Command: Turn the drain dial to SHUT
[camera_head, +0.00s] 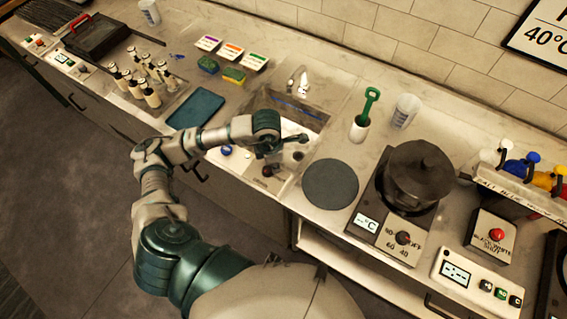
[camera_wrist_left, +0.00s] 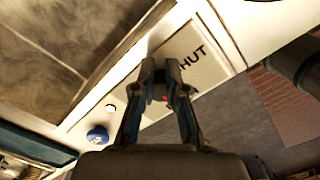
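The drain panel is a pale plate (camera_wrist_left: 207,62) at the front edge of the sink, with SHUT printed on it in the wrist view; a second word is partly covered by my gripper. A dark drain dial (camera_head: 267,170) shows on it in the head view. My left gripper (camera_head: 280,147) hangs over the sink's front, just above and behind the dial. In the wrist view its two fingers (camera_wrist_left: 161,72) point at the panel with a gap between them, and a small red spot shows there. Contact with the dial and its exact pointing direction cannot be told. My right gripper is not in view.
A blue knob (camera_head: 226,150) lies left of the panel. The sink (camera_head: 290,112) is behind. A round dark mat (camera_head: 330,184) and a burner with a black pot (camera_head: 418,175) stand right. A green-handled brush (camera_head: 365,115), a blue mat (camera_head: 195,109) and pump bottles (camera_head: 150,95) are nearby.

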